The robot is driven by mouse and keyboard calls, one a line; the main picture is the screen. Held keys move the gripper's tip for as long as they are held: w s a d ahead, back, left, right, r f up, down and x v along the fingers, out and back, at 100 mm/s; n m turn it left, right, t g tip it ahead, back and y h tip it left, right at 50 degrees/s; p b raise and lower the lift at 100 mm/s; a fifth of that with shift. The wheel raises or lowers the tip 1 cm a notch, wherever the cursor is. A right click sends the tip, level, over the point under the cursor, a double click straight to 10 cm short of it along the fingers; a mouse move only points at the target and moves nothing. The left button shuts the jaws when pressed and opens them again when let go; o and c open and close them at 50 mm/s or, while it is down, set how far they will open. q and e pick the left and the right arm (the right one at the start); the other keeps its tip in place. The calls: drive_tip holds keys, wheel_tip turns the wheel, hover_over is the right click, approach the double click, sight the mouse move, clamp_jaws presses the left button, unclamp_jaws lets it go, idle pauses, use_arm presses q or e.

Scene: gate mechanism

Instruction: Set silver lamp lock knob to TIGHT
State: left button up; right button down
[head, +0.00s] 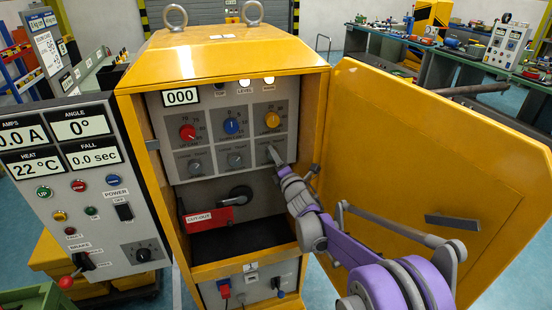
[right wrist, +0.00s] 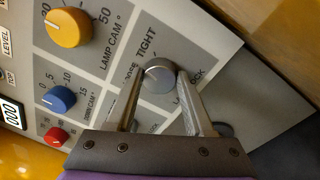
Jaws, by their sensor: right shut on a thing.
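The silver lamp lock knob (right wrist: 158,76) is a small round grey knob on the grey panel in the right wrist view. The word TIGHT is printed beside it, and a partly hidden label ending in "oose" lies to its left. My right gripper (right wrist: 160,95) has a finger on each side of the knob and is shut on it. In the head view my right gripper (head: 275,156) reaches the lower right part of the panel and mostly hides this knob. I cannot tell where the knob's pointer stands. My left gripper is not in view.
A yellow knob (right wrist: 68,27), a blue knob (right wrist: 58,99) and a red knob (right wrist: 57,137) sit close by. Two more grey knobs are left of my gripper in the head view. The open yellow door (head: 420,150) stands right of my arm.

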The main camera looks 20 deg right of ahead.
drive_tip(key=shift+f+m+h+b, duration=0.15)
drive_tip(key=shift+m+h+b, duration=0.2)
drive_tip(key=shift+m, duration=3.45)
drive_tip(key=shift+c, duration=1.4)
unclamp_jaws()
drive_tip(key=s+b, duration=0.1)
drive_tip(key=s, duration=0.9)
drive_tip(key=shift+s+d+f+b, duration=0.15)
drive_tip(key=shift+s+f+b, duration=0.15)
drive_tip(key=shift+s, duration=0.1)
